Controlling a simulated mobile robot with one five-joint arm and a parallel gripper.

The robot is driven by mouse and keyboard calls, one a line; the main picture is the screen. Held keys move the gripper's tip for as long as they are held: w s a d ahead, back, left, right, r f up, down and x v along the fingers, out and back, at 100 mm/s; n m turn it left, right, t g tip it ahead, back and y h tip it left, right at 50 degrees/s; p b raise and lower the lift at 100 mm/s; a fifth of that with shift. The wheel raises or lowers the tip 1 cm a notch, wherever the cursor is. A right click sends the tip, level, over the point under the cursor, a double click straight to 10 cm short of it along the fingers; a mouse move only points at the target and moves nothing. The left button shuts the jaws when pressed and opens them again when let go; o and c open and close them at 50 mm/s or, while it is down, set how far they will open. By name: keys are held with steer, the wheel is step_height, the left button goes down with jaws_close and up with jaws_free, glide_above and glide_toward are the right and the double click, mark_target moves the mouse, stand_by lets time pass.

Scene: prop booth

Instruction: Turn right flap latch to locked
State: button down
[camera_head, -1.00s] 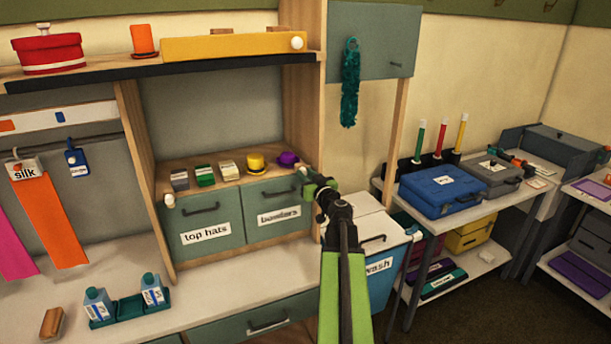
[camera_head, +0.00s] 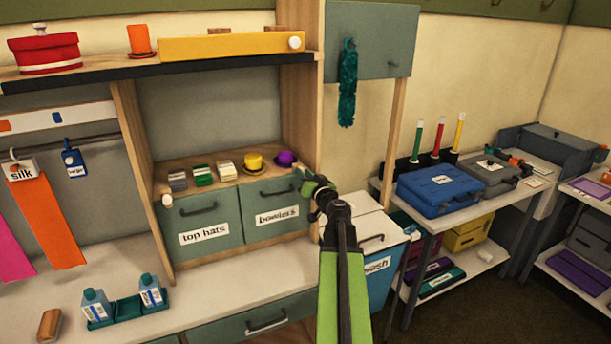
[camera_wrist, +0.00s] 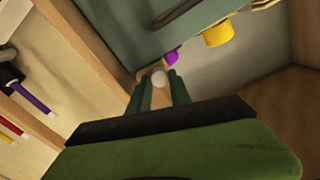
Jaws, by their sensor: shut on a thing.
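The right flap (camera_head: 268,227), labelled bowlers, is teal with a dark handle and looks closed in the head view. Its latch (camera_wrist: 160,78) shows in the wrist view as a pale round knob between my finger ends. My gripper (camera_head: 300,176) is at the flap's upper right corner and hides the latch in the head view. In the wrist view my gripper (camera_wrist: 159,85) is shut on the latch, with one dark green finger on each side. The latch's exact angle cannot be told.
The left flap (camera_head: 215,238), labelled top hats, has a pale knob (camera_head: 167,200) at its upper left. A purple hat (camera_head: 286,158) and a yellow hat (camera_head: 254,161) sit on the shelf just above. A wooden post (camera_head: 302,100) stands close behind my gripper.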

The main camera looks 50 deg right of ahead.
steer(key=m, duration=1.4)
steer(key=shift+s+d+f, duration=0.1)
steer(key=shift+s+f, duration=0.05)
steer(key=shift+f, duration=0.05)
stand_by(0.3)
steer(key=c, duration=1.2)
jaws_free()
steer(key=shift+c, duration=0.2)
steer(key=shift+o, duration=0.2)
